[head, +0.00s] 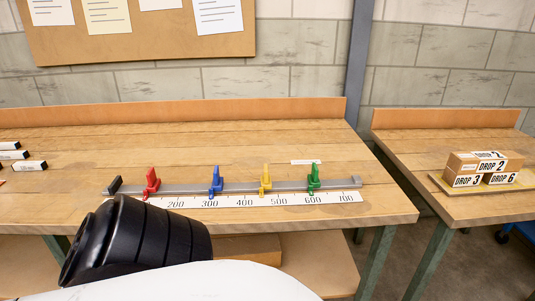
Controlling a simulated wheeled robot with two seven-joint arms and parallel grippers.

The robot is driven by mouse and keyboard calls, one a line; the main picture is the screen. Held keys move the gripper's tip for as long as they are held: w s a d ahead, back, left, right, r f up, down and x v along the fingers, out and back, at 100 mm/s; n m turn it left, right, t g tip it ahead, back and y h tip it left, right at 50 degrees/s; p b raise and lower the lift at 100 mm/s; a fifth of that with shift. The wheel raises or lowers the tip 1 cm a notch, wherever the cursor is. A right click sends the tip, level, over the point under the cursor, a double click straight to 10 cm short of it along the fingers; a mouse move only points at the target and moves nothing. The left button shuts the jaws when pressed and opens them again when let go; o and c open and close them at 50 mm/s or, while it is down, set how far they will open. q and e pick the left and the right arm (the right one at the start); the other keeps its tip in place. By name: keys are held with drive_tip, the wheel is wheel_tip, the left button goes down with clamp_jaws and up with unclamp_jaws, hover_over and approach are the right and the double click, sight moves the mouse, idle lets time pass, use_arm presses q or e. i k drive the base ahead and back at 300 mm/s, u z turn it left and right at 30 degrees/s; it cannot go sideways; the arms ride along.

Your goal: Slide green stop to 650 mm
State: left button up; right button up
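The green stop (314,178) stands upright on a grey rail (340,185) on the wooden bench. Its lower tip is close to the 600 mark of the white scale (330,198), left of the space between 600 and 700. The yellow stop (265,180) is on the rail between 400 and 500. The blue stop (215,181) is near 300. The red stop (151,183) is near the left end, left of 200. Neither gripper shows in the head view. A black and a white part of my own body fill the lower left front.
A small white label (306,162) lies behind the green stop. Small dark blocks with white labels (29,165) lie at the far left. A right-hand bench holds boxes marked DROP (467,164) on a tray. The bench behind the rail is mostly clear.

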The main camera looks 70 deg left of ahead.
sight(313, 181)
drive_tip(key=u, duration=1.85)
